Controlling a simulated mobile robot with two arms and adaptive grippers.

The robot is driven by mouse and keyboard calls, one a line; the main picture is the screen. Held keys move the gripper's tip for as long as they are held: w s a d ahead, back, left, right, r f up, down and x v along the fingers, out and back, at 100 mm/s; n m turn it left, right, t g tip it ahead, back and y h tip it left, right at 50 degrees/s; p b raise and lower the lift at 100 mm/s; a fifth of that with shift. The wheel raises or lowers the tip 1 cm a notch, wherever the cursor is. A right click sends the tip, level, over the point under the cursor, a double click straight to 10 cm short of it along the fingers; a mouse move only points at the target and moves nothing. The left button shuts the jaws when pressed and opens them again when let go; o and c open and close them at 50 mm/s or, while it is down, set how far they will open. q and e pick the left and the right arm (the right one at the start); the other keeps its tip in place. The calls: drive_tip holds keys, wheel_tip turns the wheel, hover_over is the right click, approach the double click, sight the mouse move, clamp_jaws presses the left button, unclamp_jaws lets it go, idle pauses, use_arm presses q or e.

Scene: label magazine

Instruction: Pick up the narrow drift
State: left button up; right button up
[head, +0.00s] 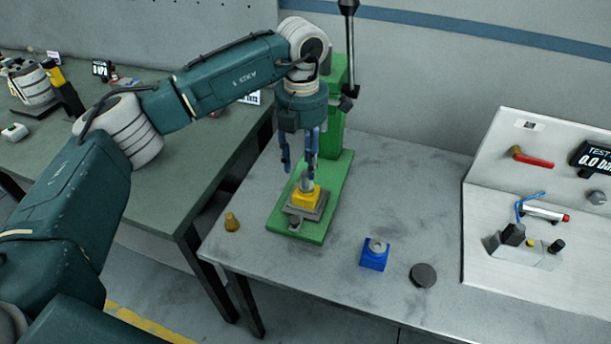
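My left gripper (299,165) points down in front of the green press (334,105), with its two blue fingers apart. Below the fingertips, a small grey metal cylinder (307,183) stands upright on a yellow block (305,198) on the press's base. I see nothing held between the fingers; whether a fingertip touches the cylinder I cannot tell. I cannot tell for sure which piece is the narrow drift. My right gripper is not in view.
A blue block (374,260) with a grey ring on top and a dark round disc (423,275) are on the grey table (330,275). A test panel (530,245) stands at the right. A darker bench (170,185) with tools is at the left.

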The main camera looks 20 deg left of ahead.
sight(305, 173)
use_arm(q)
drive_tip(key=f+p, duration=0.1)
drive_tip(key=f, duration=0.2)
drive_tip(key=f+p, duration=0.1)
drive_tip(key=shift+w+d+f+p, duration=0.15)
drive_tip(key=shift+d+f+p, duration=0.1)
drive_tip(key=shift+f+p, duration=0.1)
drive_tip(key=shift+f, duration=0.5)
clamp_jaws()
